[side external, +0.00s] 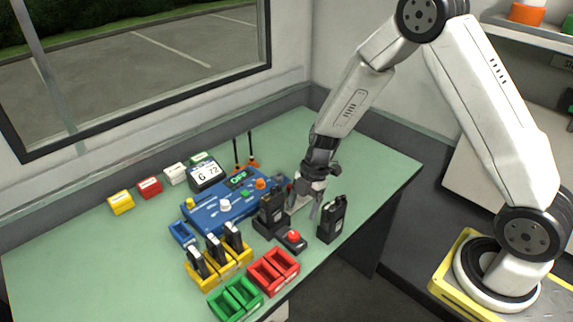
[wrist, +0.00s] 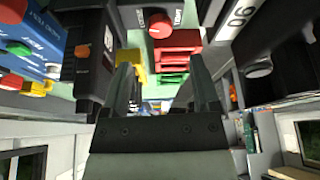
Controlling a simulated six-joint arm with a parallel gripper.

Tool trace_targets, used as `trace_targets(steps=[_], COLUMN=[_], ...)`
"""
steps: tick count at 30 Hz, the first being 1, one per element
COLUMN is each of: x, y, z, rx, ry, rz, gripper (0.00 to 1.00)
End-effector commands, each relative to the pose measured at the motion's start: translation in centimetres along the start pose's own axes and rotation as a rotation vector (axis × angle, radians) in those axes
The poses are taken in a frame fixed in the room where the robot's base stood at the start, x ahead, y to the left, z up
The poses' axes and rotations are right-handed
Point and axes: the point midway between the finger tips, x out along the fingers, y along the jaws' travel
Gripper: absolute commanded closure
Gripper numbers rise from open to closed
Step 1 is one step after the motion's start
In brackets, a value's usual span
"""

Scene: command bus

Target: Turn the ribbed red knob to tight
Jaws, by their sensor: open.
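The red knob (side external: 294,236) sits on top of a small black box (side external: 291,246) near the front of the green table. In the wrist view the red knob (wrist: 160,26) is at the top centre, beside white lettering that reads TIGHT; its pointer direction is too small to tell for sure. My gripper (side external: 308,207) hangs above the table, behind and a little right of the knob, apart from it. In the wrist view my gripper (wrist: 163,75) has its two fingers spread with nothing between them.
Black handheld radios stand close by: one (side external: 272,206) left of my gripper, one (side external: 332,219) to its right. A blue panel (side external: 218,215) with knobs lies left. Red bins (side external: 273,271), green bins (side external: 235,298) and a yellow rack (side external: 219,265) stand in front. The table's right back is clear.

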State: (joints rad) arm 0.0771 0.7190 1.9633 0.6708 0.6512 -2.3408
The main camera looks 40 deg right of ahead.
Motion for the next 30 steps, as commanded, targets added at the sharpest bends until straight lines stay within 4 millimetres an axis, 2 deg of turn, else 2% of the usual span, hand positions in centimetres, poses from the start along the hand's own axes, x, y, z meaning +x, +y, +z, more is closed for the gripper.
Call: trace_targets(steps=[4, 20, 30], x=[-0.7, -1.3, -4.3], y=[0.0, 0.0, 0.1], z=[0.0, -0.2, -1.4], rx=[-0.001, 0.000, -0.002], ry=[0.000, 0.000, -0.001], rz=[0.000, 0.000, 0.002], gripper=[0.22, 0.22, 0.22])
